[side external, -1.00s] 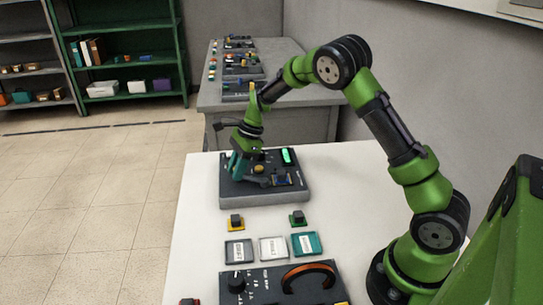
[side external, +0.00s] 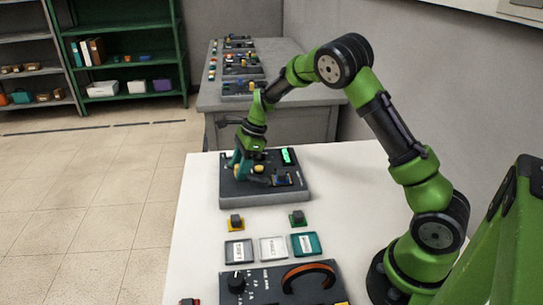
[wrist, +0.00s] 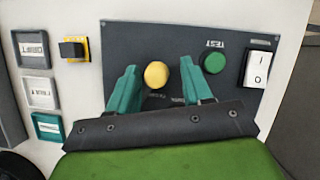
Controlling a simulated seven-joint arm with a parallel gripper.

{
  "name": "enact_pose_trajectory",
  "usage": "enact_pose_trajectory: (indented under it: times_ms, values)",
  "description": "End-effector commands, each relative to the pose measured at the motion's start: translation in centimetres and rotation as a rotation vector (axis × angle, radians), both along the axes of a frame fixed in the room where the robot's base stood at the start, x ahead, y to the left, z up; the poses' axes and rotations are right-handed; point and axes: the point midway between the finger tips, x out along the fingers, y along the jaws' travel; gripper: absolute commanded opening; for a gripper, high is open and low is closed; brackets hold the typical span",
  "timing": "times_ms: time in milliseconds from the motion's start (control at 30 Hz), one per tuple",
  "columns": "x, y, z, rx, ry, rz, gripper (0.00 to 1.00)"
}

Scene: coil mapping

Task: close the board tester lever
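The board tester (side external: 235,190) is a dark box on the white table, with a green lit strip and a small blue part on top. In the wrist view its dark panel (wrist: 130,45) carries a yellow round knob (wrist: 156,75), which may be the lever's end. The knob also shows in the side view (side external: 259,168). My gripper (side external: 246,175) is low over the tester's left part. In the wrist view its teal fingers (wrist: 160,80) are apart, with the knob between them in the picture. I cannot tell contact. The lever's arm is mostly hidden.
The panel has a green TEST button (wrist: 213,61) and a white rocker switch (wrist: 257,69). Nearer on the table are yellow-based (side external: 236,222) and green-based (side external: 297,218) switches, labelled tiles (side external: 272,248) and another dark panel (side external: 262,285).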

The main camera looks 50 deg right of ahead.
Motion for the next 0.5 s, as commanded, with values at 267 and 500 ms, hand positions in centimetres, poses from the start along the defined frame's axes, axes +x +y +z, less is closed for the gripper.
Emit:
enact_pose_trajectory:
  times_ms: [267,500]
  values:
    - [0.0,0.4,0.1,0.006,0.001,0.003,0.49]
    - [-0.5,-0.6,3.0,0.007,-0.004,0.002,0.49]
